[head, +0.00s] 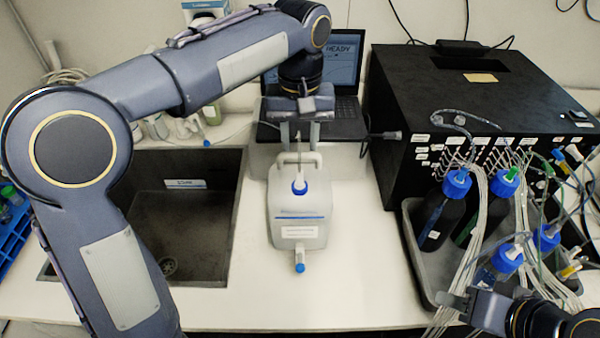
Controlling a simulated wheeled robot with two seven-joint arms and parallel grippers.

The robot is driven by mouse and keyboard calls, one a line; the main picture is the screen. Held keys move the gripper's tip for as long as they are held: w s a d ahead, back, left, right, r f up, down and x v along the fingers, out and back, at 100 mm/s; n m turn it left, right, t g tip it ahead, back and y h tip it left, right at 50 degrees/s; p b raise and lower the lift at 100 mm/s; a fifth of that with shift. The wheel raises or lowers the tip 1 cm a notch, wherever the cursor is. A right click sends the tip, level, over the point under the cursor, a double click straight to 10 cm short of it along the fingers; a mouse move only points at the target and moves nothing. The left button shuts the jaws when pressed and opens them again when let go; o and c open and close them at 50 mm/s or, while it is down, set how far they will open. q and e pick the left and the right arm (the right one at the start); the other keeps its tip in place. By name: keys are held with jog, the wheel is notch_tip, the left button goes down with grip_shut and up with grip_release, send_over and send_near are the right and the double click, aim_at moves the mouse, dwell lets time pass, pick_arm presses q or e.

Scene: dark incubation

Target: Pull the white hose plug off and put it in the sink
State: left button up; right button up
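The dark sink (190,215) is recessed in the white counter at the left, partly hidden by my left arm; its visible basin looks empty. I cannot single out a white hose plug for sure. A white jug (299,208) with blue-tipped fittings stands upright right of the sink. My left gripper (300,140) points down at the jug's handle, fingers apart; contact is unclear. My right gripper (455,300) is at the lower right by the tray; its opening is unclear.
The black box (480,75) carries many thin tubes on its front. A grey tray (415,245) holds several blue-capped bottles. A laptop (345,105) stands behind the jug. A dark plug (385,136) juts from the box. Counter between jug and tray is clear.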

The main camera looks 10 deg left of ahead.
aim_at(300, 171)
pick_arm(q)
jog(key=shift+f, duration=0.55)
jog(key=shift+f+b, duration=2.05)
jog(key=shift+f, duration=1.9)
jog(key=shift+p, duration=0.4)
grip_shut()
jog(key=shift+r, duration=0.15)
